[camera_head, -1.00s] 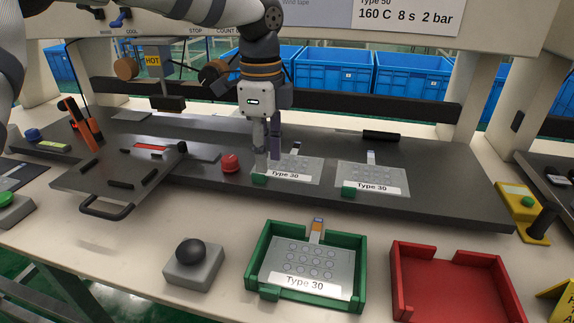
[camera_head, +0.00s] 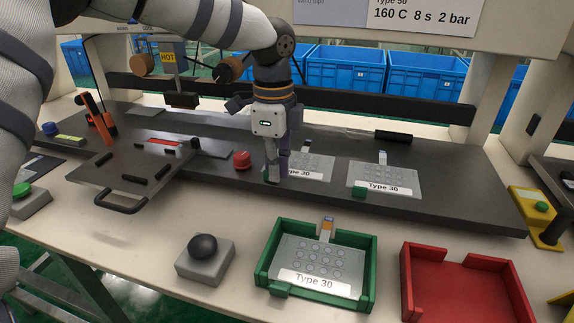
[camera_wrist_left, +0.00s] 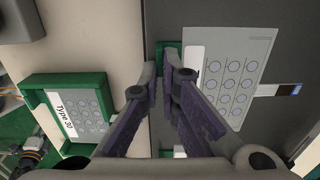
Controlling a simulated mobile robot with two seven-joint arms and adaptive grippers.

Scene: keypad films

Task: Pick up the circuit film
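Three clear circuit films with rows of round pads and "Type 30" labels show in the head view. The left film (camera_head: 318,166) and the right film (camera_head: 385,176) lie on the dark bench plate (camera_head: 450,205); another film (camera_head: 310,255) lies in the green tray (camera_head: 371,270). My left gripper (camera_head: 277,178) points down at the left film's near-left corner and hides part of it. In the wrist view, the fingertips (camera_wrist_left: 160,78) are close together with a narrow gap, by the film's green tab (camera_wrist_left: 166,47). That film (camera_wrist_left: 232,75) lies right of the fingers. My right gripper is out of view.
A red tray (camera_head: 462,290) stands right of the green tray. A black-knobbed box (camera_head: 204,258) is to its left. A red button (camera_head: 241,160) is just left of my gripper. A handled dark plate (camera_head: 130,180) lies farther left. The front table strip is partly clear.

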